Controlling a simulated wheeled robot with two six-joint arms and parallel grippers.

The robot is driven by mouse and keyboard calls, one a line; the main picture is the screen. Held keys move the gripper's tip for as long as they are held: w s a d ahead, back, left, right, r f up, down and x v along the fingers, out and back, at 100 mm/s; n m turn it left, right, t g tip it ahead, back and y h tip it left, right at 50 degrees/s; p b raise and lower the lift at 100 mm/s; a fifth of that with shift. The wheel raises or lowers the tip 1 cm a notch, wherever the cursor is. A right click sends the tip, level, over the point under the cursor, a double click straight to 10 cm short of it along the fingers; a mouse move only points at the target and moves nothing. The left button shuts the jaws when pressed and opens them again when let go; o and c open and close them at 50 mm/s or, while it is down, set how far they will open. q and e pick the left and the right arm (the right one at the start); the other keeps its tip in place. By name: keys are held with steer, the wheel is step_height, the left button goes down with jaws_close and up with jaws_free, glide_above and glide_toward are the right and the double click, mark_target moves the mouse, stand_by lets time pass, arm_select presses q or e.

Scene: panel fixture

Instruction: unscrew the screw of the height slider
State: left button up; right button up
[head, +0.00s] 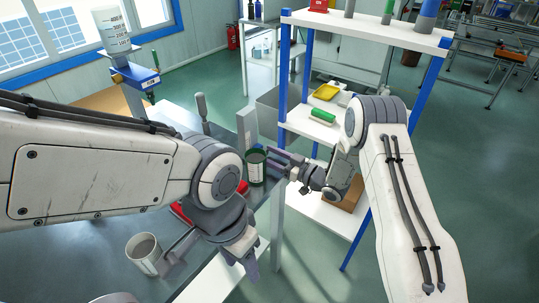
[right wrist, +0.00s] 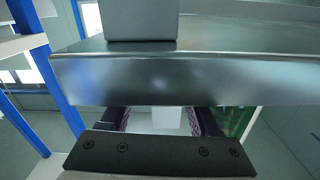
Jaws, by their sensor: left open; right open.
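A blue bracket (head: 135,76) with a white label holds an upside-down graduated bottle (head: 113,30) at the back left of the head view; it may be the height slider, but I cannot make out its screw. My left gripper (head: 241,262) is open and empty, low near the table's front right edge, well away from the bracket. My right gripper (head: 271,161) is open beside the table's right edge, near a green cup. In the right wrist view its fingers (right wrist: 157,121) are partly hidden under a metal edge (right wrist: 165,80), with a white shape beyond between them.
The dark table (head: 90,250) carries a white cup (head: 143,254) and the green cup (head: 256,168). A grey upright (head: 247,131) and a grey handle (head: 201,106) stand behind. A blue-posted shelf (head: 290,100) stands right of the table.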

jaws_close()
steer(key=shift+f+n+b, duration=0.15)
steer(key=shift+n+b, duration=0.15)
steer(key=shift+b, duration=0.1)
steer(key=shift+n, duration=0.4)
steer(key=shift+d, duration=0.1)
jaws_free()
steer(key=b+v, duration=0.1)
steer(key=v, duration=0.9)
steer(key=shift+s+d, duration=0.15)
